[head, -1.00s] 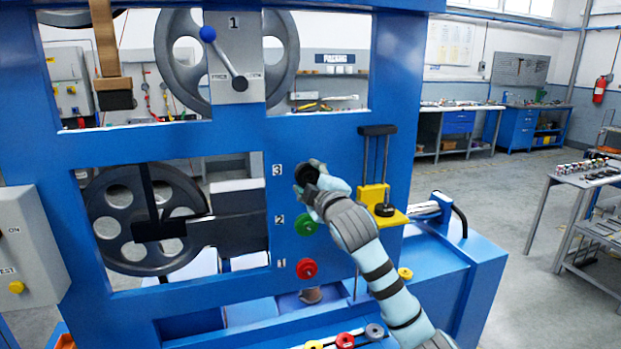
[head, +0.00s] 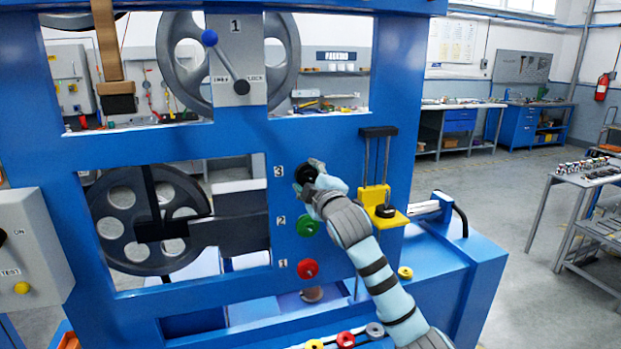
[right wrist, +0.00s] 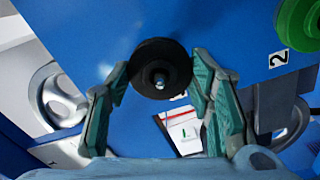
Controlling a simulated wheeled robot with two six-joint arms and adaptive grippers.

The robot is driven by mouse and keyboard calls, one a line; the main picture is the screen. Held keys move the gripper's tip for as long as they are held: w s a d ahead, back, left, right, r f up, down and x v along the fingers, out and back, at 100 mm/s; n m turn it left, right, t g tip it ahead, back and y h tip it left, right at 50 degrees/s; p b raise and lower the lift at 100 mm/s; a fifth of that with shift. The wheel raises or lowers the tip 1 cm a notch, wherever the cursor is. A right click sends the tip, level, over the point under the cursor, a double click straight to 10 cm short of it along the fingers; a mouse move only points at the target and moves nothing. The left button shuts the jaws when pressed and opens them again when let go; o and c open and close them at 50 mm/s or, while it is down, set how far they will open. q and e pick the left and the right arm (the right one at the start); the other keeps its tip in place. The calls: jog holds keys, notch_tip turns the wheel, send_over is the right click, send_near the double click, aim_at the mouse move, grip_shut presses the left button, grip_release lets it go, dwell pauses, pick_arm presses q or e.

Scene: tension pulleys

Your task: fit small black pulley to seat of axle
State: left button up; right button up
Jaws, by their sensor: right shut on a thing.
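The small black pulley (head: 305,174) is at the blue panel beside the label 3, above the green pulley (head: 308,225). My right gripper (head: 309,175) is shut on its rim. In the right wrist view the black pulley (right wrist: 160,58) is between the two fingers (right wrist: 160,75), its round face towards the camera. A metal axle end (right wrist: 160,80) shows in its centre hole, so the pulley appears to be around the axle. Whether it touches the seat behind is hidden by the pulley. My left gripper is out of view.
A red pulley (head: 308,269) sits at label 1 below the green one. A yellow bracket (head: 378,197) with upright rods stands just right of my gripper. Several coloured pulleys lie on the ledge at the bottom. Large grey wheels (head: 148,220) are behind the panel openings.

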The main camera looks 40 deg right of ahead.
dwell(0.3)
jog(key=o, duration=1.3)
jog(key=shift+c, duration=0.2)
jog(key=v, duration=1.2)
jog(key=shift+w+f, duration=0.1)
